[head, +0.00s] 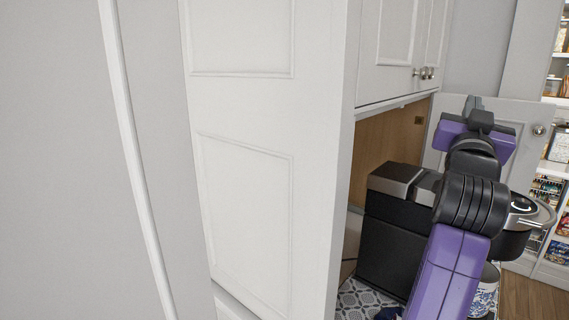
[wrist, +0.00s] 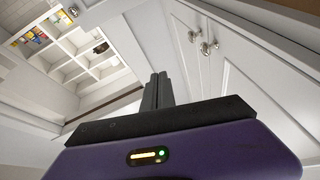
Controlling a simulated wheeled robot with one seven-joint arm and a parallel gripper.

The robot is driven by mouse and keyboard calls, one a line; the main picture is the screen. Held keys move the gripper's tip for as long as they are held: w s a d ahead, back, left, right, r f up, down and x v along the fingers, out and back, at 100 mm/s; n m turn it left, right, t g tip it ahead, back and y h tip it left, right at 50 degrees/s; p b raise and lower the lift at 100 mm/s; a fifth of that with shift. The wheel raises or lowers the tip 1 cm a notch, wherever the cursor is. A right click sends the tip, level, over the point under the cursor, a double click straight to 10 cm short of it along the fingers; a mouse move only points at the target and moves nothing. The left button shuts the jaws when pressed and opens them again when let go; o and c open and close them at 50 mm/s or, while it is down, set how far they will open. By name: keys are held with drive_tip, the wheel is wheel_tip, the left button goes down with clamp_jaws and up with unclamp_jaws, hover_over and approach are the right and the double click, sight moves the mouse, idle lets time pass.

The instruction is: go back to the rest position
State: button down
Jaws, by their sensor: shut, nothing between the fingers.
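My gripper (head: 474,103) is raised at the right of the head view, in front of the cabinet opening and above the coffee machine (head: 388,240). In the wrist view my gripper (wrist: 158,80) shows two dark fingers pressed together, with nothing between them. The black and silver coffee machine stands inside the cabinet nook, partly hidden behind my purple and black arm. The fingers appear apart from the cabinet.
A large white cabinet side (head: 265,150) fills the middle. Upper doors with knobs (wrist: 205,38) are close to the gripper. An open door (head: 512,112) stands behind the arm. A patterned cup (head: 484,298) is beside the arm. Stocked shelves (head: 556,185) are at far right.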

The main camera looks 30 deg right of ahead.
drive_tip(key=s+a+f+n+t+y, duration=0.2)
drive_tip(key=a+f+n+t+y, duration=1.05)
drive_tip(key=a+f, duration=1.05)
drive_tip(key=s+a+f+g+y+b, duration=0.1)
drive_tip(key=s+a+f+g+y, duration=0.2)
drive_tip(key=s+a+f, duration=0.4)
drive_tip(key=s+a+f+n+g+y+b, duration=0.1)
drive_tip(key=s+a+f+g+y, duration=0.3)
drive_tip(key=s+f, duration=1.2)
drive_tip(key=s+a+g, duration=0.2)
drive_tip(key=s, duration=0.2)
drive_tip(key=shift+s+a, duration=0.15)
drive_tip(key=shift+a, duration=0.2)
